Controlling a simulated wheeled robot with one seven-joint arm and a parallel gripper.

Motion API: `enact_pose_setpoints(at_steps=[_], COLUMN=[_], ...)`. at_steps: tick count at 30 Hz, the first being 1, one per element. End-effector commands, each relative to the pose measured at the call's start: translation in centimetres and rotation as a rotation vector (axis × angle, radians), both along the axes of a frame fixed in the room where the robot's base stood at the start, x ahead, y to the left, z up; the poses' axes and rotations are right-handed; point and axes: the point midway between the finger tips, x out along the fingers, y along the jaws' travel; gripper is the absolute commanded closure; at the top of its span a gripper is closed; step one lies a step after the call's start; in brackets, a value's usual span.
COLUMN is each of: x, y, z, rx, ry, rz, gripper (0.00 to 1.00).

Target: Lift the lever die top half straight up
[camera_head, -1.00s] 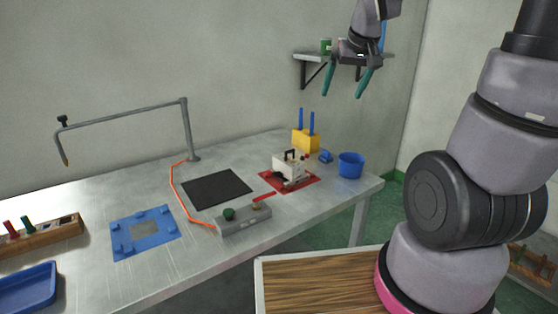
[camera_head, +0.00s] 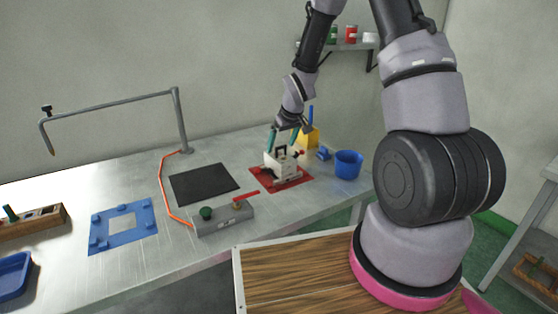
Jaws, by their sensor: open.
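The lever die (camera_head: 282,163) is a small white block with a dark handle on top and a red knob at its right. It stands on a red mat (camera_head: 262,181) at the right part of the metal table. My gripper (camera_head: 282,143) points down right over the die, with its green fingers apart on either side of the dark top handle. The fingers are open; whether they touch the die cannot be told at this size. The seam between the die halves is too small to make out.
A yellow block with blue pegs (camera_head: 311,138) stands close behind the die, partly hidden by my gripper. A blue cup (camera_head: 348,164) and a small blue part (camera_head: 323,153) are to the right. A grey control box (camera_head: 225,220) and black mat (camera_head: 203,183) lie left.

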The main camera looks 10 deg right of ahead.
Motion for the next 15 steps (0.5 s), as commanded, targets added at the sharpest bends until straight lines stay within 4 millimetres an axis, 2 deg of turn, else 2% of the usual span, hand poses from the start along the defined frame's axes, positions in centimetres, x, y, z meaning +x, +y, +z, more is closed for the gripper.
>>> enact_pose_setpoints(at_steps=[7, 15], x=[0.6, 1.6], y=[0.3, 0.6], z=[-2.0, -5.7], rx=[-0.001, -0.001], ry=[0.002, 0.002], rz=[0.001, -0.001], gripper=[0.00, 0.00])
